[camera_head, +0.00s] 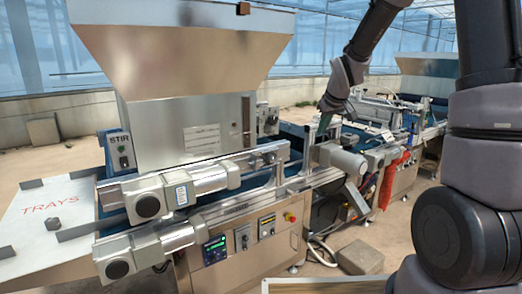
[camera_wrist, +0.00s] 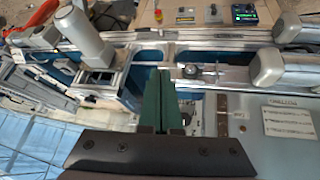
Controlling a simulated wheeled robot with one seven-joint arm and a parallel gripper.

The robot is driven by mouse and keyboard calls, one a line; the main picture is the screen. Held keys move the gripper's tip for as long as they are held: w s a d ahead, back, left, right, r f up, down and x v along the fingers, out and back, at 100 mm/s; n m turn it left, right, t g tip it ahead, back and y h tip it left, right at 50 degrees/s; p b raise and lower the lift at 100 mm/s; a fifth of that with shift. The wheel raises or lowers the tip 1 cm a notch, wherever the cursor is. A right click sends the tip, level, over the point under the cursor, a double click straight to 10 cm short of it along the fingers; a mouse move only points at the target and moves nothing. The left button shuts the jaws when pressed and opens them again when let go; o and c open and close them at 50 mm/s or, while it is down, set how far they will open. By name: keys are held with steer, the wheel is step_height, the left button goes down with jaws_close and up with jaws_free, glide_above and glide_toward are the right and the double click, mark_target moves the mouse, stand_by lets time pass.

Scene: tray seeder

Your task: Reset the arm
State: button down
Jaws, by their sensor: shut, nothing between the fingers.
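My gripper (camera_wrist: 161,75) shows in the wrist view as two dark green fingers side by side, closed together with nothing between them. In the head view my gripper (camera_head: 325,122) hangs at the end of my arm, above the right part of the seeder line, and looks small there. The tray seeder (camera_head: 180,140) fills the left of the head view, with its large metal hopper (camera_head: 185,50) on top. In the wrist view the fingers are over the machine's frame, between a grey motor on the left and a panel on the right.
A STIR switch box (camera_head: 121,150) is on the hopper's side. A TRAYS table (camera_head: 45,215) stands at the left. Grey motors (camera_head: 150,200) stick out at the front. A red emergency button (camera_head: 290,217) is on the front panel. A concrete block (camera_head: 360,257) lies on the floor.

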steer(key=s+d+r+m, duration=0.4)
steer(key=s+r, duration=0.7)
steer(key=s, duration=0.3)
steer(key=s+r+m, duration=0.2)
steer(key=s, duration=0.6)
steer(key=s+r+m+y, duration=0.1)
steer(key=s+m, duration=0.1)
steer(key=s, duration=0.6)
steer(key=shift+s+r+m, duration=0.2)
steer(key=shift+r+m, duration=0.1)
steer(key=shift+r, duration=0.1)
steer(key=shift+t, duration=0.3)
